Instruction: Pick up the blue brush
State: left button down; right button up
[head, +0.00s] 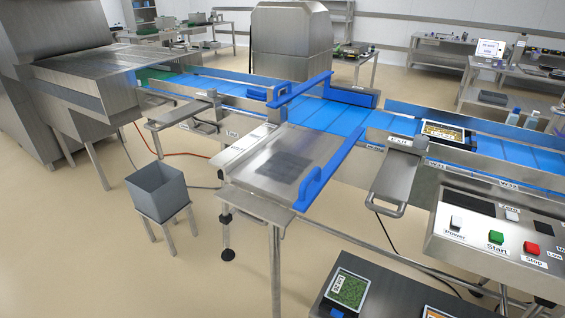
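I cannot make out a blue brush for certain in the head view. Several blue parts show. A blue rail with a loop handle (313,186) runs along the right side of a steel side plate (262,181). A raised blue bar (300,89) crosses above the blue conveyor belt (325,115). A small blue patch (336,312) shows at the bottom edge beside a green-filled tray (348,291), too cut off to identify. Neither of my grippers is in view.
A control panel (470,238) with green and red buttons stands at the right. A dark surface carrying the filled tray is at bottom centre. A grey bin (157,191) sits on a stand at left. Bottles (531,120) stand at far right. Floor is clear at lower left.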

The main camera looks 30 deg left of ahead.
aim_at(253, 94)
jog(key=j+z, duration=0.15)
jog(key=z, duration=0.2)
jog(key=j+z, duration=0.1)
jog(key=z, duration=0.25)
jog(key=j+z, duration=0.15)
jog(key=j, duration=0.3)
jog(key=k+j+z, duration=0.15)
jog(key=j, duration=0.3)
jog(key=j+z, duration=0.15)
jog(key=j, duration=0.3)
jog(key=k+j+z, duration=0.2)
jog(key=j, duration=0.2)
jog(key=k+j+z, duration=0.15)
jog(key=j, duration=0.3)
